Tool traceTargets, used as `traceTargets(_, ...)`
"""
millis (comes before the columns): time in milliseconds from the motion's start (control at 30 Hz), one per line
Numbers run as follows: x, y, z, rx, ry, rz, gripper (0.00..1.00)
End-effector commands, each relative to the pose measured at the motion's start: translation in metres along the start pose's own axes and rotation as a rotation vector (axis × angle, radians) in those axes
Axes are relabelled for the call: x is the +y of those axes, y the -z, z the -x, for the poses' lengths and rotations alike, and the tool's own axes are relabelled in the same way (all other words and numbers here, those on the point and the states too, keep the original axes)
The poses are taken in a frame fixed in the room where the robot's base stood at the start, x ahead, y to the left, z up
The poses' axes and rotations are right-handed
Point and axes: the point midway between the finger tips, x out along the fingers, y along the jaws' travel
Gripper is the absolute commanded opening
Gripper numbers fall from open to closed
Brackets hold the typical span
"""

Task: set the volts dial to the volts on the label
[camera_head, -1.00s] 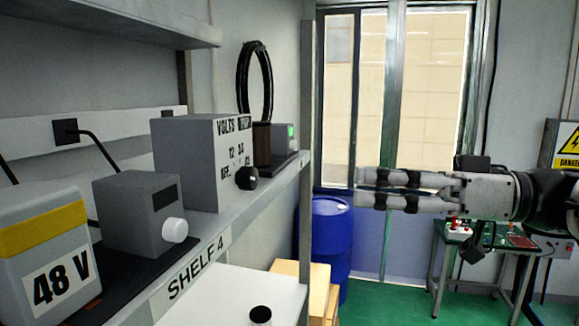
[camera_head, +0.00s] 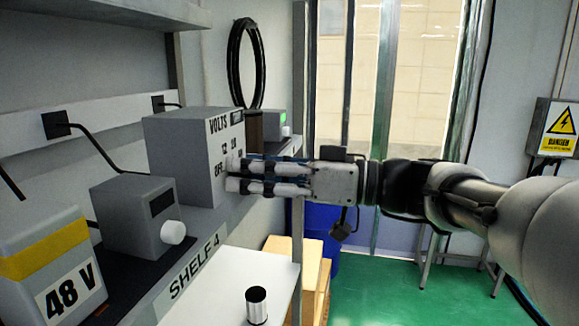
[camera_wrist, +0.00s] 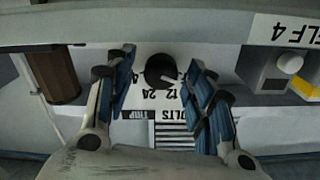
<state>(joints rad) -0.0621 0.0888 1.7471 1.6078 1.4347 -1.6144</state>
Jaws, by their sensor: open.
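The grey volts box (camera_head: 175,150) stands on the shelf with VOLTS, OFF and 12 printed on its face. My gripper (camera_head: 232,175) is open, its fingertips up at that face and hiding the dial in the head view. In the wrist view the black volts dial (camera_wrist: 160,70) lies between the two open fingers, with a gap at its sides; contact is not clear. A pale pointer mark on it points right and slightly down, and 12 and 24 show below it. The "48 V" label (camera_head: 68,288) is on a grey box with a yellow band.
A brown cylinder (camera_head: 254,132) and a green-lit box (camera_head: 275,128) stand beyond. The shelf edge (camera_head: 190,275) runs below.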

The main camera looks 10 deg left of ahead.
Motion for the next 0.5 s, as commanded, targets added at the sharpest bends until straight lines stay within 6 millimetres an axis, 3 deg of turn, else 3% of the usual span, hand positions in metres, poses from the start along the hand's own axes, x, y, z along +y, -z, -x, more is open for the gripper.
traceTargets(200, 0.0000, -0.0003, -0.0003, 0.000, 0.000, 0.000, 0.49)
traceTargets(500, -0.0001, 0.0000, 0.0000, 0.000, 0.000, 0.000, 0.29)
